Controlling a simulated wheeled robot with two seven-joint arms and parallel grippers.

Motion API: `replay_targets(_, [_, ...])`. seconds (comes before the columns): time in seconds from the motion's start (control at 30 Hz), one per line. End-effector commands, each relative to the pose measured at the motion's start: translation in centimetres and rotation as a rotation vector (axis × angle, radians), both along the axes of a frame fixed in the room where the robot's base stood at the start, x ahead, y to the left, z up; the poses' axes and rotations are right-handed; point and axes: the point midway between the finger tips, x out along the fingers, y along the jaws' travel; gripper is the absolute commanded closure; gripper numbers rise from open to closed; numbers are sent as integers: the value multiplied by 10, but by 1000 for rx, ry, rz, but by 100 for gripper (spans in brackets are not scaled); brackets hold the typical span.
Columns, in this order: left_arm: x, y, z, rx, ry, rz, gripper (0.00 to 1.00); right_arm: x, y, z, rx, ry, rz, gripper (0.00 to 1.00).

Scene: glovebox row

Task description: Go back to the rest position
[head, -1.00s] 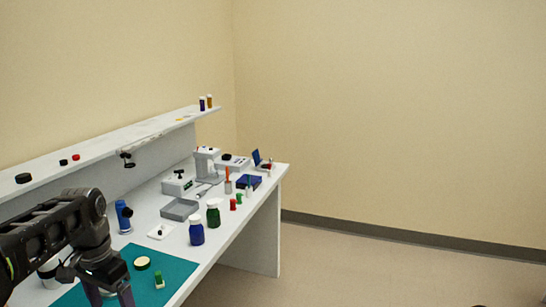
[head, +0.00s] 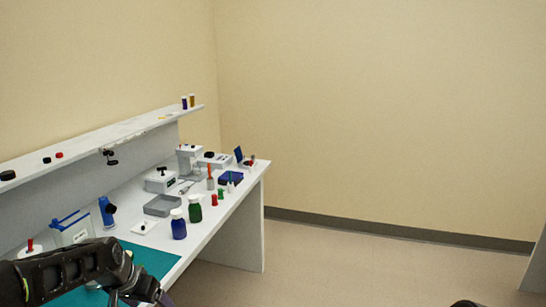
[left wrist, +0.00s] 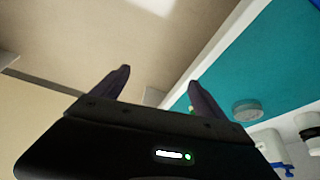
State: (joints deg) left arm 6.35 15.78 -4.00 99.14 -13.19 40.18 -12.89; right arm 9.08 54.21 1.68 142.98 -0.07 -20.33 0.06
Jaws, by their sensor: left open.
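My left gripper (head: 150,298) is low at the bottom left of the head view, by the front edge of the workbench (head: 215,238). Its arm hides part of the teal mat (head: 155,262). In the left wrist view the left gripper (left wrist: 158,77) has its two fingers apart with nothing between them. Beyond the fingers are the floor and the bench edge, with the teal mat (left wrist: 285,55) and a round disc (left wrist: 247,110) to the right.
A blue-bodied bottle (head: 179,224), a green-bodied bottle (head: 195,208), a grey tray (head: 163,205) and a clear blue-trimmed container (head: 72,230) stand on the bench. A shelf (head: 100,142) runs behind. Open floor (head: 380,265) lies to the right.

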Motion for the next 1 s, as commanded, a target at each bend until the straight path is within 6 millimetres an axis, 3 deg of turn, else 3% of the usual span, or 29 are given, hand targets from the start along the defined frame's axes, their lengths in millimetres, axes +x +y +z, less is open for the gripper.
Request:
replay_targets(0.13, [-4,-59,-86,-109,-31,47,17,0,0,0,0,0,0,64])
replay_targets(0.27, [-41,-118,-170,-214,-16,118,17,0,0,0,0,0,0,64])
replay_targets(0.4, [-116,-168,-243,-291,59,190,17,0,0,0,0,0,0,64])
replay_targets(0.5, [-179,-196,-279,-319,144,219,17,0,0,0,0,0,0,64])
replay_targets(0.6, [-237,-215,-301,-329,241,221,17,0,0,0,0,0,0,64])
replay_targets(0.73, [-288,-230,-314,-335,350,202,17,0,0,0,0,0,0,64])
replay_targets(0.83, [-305,-236,-321,-338,392,193,17,0,0,0,0,0,0,64])
replay_targets(1.0, [-309,-237,-323,-338,402,194,17,0,0,0,0,0,0,64])
